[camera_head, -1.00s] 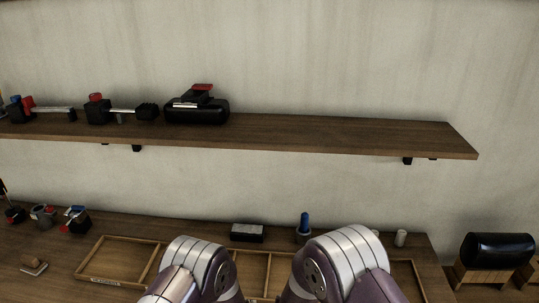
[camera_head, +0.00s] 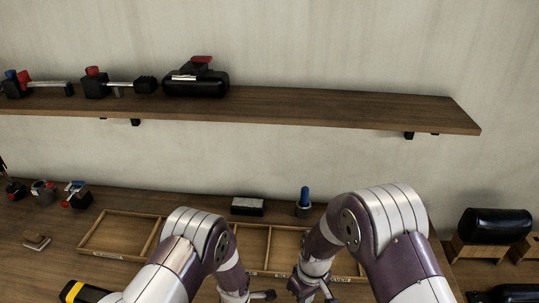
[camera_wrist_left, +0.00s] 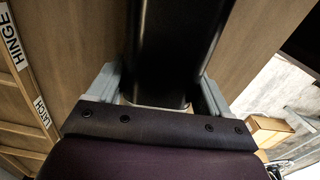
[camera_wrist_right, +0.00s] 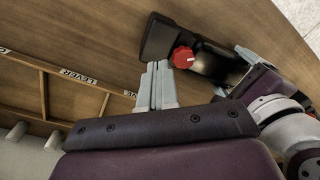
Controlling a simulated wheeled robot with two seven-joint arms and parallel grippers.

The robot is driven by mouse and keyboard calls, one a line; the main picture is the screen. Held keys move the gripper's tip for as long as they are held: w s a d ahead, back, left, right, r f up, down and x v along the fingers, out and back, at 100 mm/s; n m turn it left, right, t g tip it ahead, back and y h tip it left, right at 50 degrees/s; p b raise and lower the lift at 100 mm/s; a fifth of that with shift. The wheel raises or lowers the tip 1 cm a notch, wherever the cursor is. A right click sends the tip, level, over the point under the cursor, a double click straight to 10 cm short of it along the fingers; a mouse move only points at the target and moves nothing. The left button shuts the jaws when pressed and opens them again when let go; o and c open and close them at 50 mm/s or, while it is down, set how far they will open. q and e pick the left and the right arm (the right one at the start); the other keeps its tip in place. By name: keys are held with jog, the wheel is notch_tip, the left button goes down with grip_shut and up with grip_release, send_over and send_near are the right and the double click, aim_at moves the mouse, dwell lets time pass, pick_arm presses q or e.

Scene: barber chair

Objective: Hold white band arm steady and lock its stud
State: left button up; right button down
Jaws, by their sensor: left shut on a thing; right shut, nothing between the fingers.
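In the left wrist view my left gripper (camera_wrist_left: 158,88) is shut on a long dark, glossy part (camera_wrist_left: 175,40), one finger on each side of it. In the right wrist view my right gripper (camera_wrist_right: 157,84) is shut and empty. Its fingertips are just beside a red knob (camera_wrist_right: 183,57) on a black assembly (camera_wrist_right: 158,38). The dark part of that assembly extends right, toward my left gripper. I cannot make out a white band on the held part.
A wooden tray (camera_head: 160,219) with labelled compartments lies on the bench. A blue-topped piece (camera_head: 304,198) and a black block (camera_head: 247,206) stand behind it. Several black assemblies sit on the wall shelf (camera_head: 330,105). A black padded roll (camera_head: 496,226) is at right.

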jog(key=n, duration=0.1)
jog(key=w+n, duration=0.1)
jog(key=n, duration=0.1)
jog(key=shift+w+d, duration=0.15)
jog(key=n, duration=0.3)
jog(key=shift+w+r+y, duration=0.2)
jog(key=shift+w+y, duration=0.15)
jog(key=shift+y, duration=0.05)
jog(key=n, duration=0.3)
jog(key=a+n, duration=0.1)
jog(key=n, duration=0.3)
jog(key=a+n+y, duration=0.1)
jog(key=n, duration=0.2)
jog(key=shift+g, duration=0.4)
notch_tip(320, 180, down, 6)
jog(key=shift+f, duration=0.1)
jog(key=shift+s+d, duration=0.1)
jog(key=shift+s, duration=0.05)
